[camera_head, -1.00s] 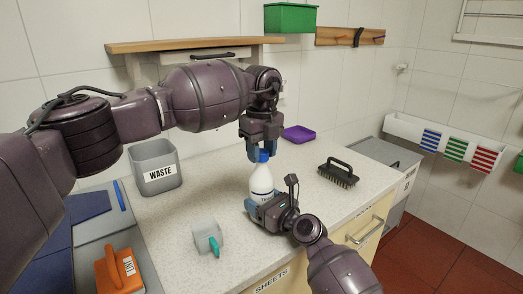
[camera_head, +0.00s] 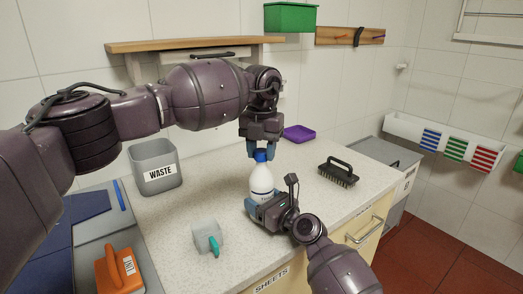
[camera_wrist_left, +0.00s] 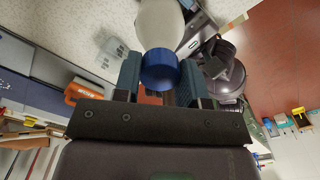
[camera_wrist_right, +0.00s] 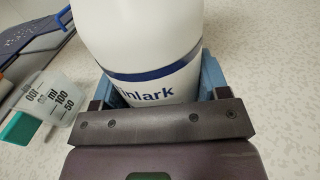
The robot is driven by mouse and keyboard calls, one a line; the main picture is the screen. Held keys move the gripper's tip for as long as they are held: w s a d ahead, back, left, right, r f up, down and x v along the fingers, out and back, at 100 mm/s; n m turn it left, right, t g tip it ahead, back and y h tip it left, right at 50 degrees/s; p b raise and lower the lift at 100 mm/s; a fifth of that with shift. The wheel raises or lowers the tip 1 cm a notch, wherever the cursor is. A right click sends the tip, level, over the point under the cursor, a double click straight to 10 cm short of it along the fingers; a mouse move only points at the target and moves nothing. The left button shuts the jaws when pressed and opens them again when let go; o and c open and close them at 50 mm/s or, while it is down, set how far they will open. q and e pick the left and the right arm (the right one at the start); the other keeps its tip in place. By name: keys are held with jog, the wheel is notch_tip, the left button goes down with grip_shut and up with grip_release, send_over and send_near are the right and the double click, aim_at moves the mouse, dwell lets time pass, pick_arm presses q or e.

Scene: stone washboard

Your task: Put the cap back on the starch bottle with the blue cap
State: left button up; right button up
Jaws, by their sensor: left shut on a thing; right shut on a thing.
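The white starch bottle (camera_head: 262,180) stands upright on the worktop, with a blue band and lettering in the right wrist view (camera_wrist_right: 145,50). My right gripper (camera_head: 257,205) is shut around its lower body. The blue cap (camera_head: 261,156) is at the top of the bottle. My left gripper (camera_head: 262,148) points down from above and is shut on the cap. In the left wrist view the cap (camera_wrist_left: 159,70) sits between the fingers, right against the bottle's top. I cannot tell how firmly it is seated.
A measuring cup with a teal handle (camera_head: 208,236) is left of the bottle. A grey waste bin (camera_head: 155,168) stands behind left. A black brush (camera_head: 338,173) and purple tray (camera_head: 299,133) are to the right. An orange tool (camera_head: 119,270) is front left.

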pick_arm(q)
jog(key=m, duration=0.8)
jog(key=shift+m, duration=0.3)
jog(key=m, duration=0.8)
jog(key=o, duration=1)
jog(key=shift+r, duration=0.1)
jog(key=shift+r, duration=2.15)
